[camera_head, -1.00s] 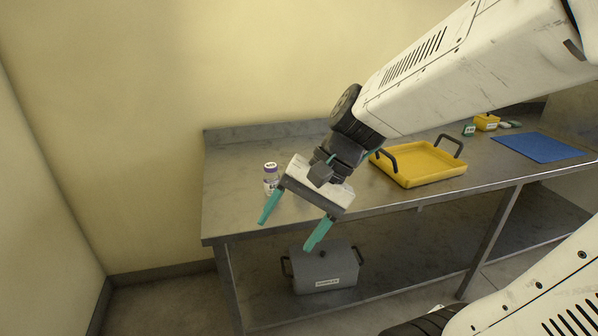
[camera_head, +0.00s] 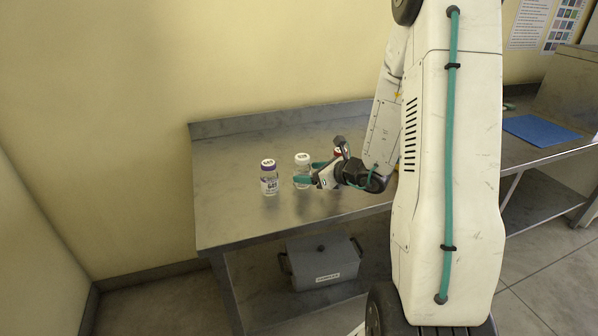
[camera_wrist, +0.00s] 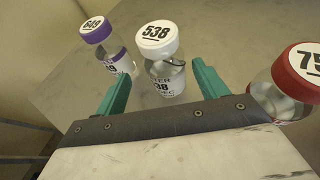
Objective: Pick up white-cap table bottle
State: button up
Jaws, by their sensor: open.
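The white-cap bottle (camera_head: 302,169) stands upright on the metal table, a clear bottle with a white label. In the wrist view, its cap reads 538 and the bottle (camera_wrist: 163,70) stands ahead of my gripper, between the lines of the two teal fingers. My gripper (camera_head: 309,173) is open, low over the table and pointing left, with its fingertips at the bottle's right side. Each finger shows a gap to the bottle in the wrist view. I cannot tell exactly how far the tips reach past it.
A purple-cap bottle (camera_head: 269,181), numbered 649, stands just left of the white-cap one. A red-cap bottle (camera_wrist: 290,85) stands close by my gripper's right side. The table (camera_head: 232,215) is bare at the left. A blue mat (camera_head: 541,131) lies far right; a grey lidded box (camera_head: 322,264) sits below.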

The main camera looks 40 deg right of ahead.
aim_at(298, 172)
jog(key=x, duration=0.5)
jog(key=shift+w+d+f, duration=0.1)
jog(key=shift+d+f, duration=0.15)
jog(key=shift+d, duration=0.1)
jog(key=shift+w+a+f, duration=0.15)
jog(key=shift+w, duration=0.25)
jog(key=c, duration=1.1)
